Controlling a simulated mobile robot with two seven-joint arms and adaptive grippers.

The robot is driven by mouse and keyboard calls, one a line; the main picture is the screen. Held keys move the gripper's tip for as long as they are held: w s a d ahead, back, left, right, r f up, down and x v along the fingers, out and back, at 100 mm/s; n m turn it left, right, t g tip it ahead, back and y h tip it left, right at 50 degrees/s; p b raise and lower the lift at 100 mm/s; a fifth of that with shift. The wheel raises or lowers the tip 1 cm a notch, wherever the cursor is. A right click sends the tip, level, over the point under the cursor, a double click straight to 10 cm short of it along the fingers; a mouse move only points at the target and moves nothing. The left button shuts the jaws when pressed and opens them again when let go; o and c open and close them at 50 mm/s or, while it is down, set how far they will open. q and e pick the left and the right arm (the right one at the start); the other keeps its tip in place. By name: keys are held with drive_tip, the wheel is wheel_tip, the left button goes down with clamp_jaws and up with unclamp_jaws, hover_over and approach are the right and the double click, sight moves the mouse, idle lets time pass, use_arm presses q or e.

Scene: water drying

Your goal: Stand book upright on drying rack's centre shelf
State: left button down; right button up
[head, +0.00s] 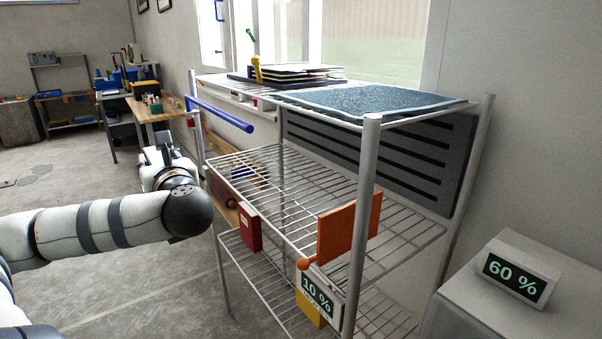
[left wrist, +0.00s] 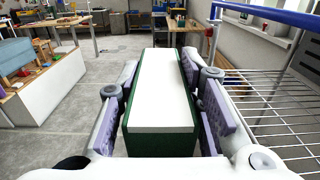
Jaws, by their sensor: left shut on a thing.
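My left gripper (head: 160,150) is to the left of the drying rack (head: 365,220) in the head view, level with the rack's upper part. In the left wrist view its purple-padded fingers are shut on a book (left wrist: 160,95) with a green cover and white page edges. The book is clear of the rack, with the wire centre shelf (left wrist: 270,110) to its right. In the head view the book is mostly hidden by my wrist. The centre shelf (head: 300,200) has a bare wire middle. My right gripper is not in view.
A red block (head: 248,228) and an orange panel (head: 349,228) stand at the shelf's front edge. A blue bar (head: 218,114) runs along the rack's left end. A "10 %" display (head: 318,295) is below; a "60 %" display (head: 516,273) stands on a cabinet at right.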

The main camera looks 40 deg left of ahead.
use_arm(q)
drive_tip(key=w+d+f+b, duration=0.1)
drive_tip(key=w+d, duration=0.2)
drive_tip(key=w, duration=0.6)
drive_tip(key=w+d+f+b, duration=0.1)
drive_tip(key=w+d+b, duration=0.1)
drive_tip(key=w, duration=0.8)
drive_tip(key=w+d+f+b, duration=0.1)
drive_tip(key=w+d+b, duration=0.1)
drive_tip(key=w, duration=0.8)
drive_tip(key=shift+w+d+f, duration=0.15)
drive_tip(key=shift+w+d, duration=0.1)
drive_tip(key=shift+d, duration=0.65)
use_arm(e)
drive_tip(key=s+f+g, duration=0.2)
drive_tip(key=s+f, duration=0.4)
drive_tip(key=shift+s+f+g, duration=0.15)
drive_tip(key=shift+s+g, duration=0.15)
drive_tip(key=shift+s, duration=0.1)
use_arm(q)
drive_tip(key=shift+f, duration=0.15)
drive_tip(key=c, duration=1.1)
unclamp_jaws()
